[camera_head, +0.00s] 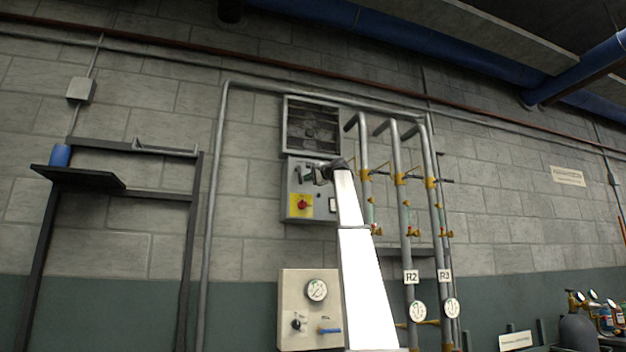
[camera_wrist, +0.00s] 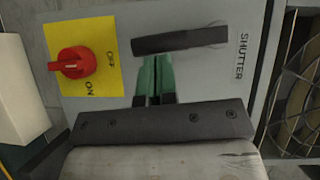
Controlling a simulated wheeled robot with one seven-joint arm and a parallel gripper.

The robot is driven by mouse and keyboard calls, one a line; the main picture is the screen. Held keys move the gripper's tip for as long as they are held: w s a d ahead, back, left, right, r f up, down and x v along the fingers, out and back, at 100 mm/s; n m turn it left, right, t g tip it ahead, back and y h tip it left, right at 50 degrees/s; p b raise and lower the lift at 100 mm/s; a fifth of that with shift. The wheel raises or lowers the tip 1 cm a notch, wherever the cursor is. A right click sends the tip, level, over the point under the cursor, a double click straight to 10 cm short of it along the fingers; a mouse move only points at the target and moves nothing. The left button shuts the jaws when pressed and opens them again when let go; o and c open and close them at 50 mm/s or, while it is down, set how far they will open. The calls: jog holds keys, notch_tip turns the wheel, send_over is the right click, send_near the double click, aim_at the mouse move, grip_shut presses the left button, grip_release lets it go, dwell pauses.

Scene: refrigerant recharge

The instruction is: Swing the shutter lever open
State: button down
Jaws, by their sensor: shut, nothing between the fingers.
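The shutter lever is a dark bar (camera_wrist: 180,41) on the grey control box (camera_head: 323,212). In the wrist view it lies nearly crosswise, beside the printed SHUTTER label (camera_wrist: 241,56). My gripper (camera_wrist: 155,60) has green fingers with dark bases, closed together and empty. Their tips reach the lower edge of the bar near its middle; I cannot tell whether they touch it. In the head view my gripper (camera_head: 310,175) is at the upper part of the box, and the lever is hard to make out there. The louvred fan unit (camera_head: 312,125) sits above the box.
A red rotary switch (camera_wrist: 73,63) on a yellow OFF/ON plate is close to my gripper. A wire fan guard (camera_wrist: 297,100) is at the right in the wrist view. Vertical pipes with valves (camera_head: 400,179) stand right of my arm. A gauge panel (camera_head: 296,282) is below.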

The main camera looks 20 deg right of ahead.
jog(key=shift+a, duration=0.15)
jog(key=shift+a+f+m+t+y, duration=0.3)
jog(key=shift+a+m+t, duration=0.1)
jog(key=shift+a+m, duration=0.25)
jog(key=shift+d, duration=0.15)
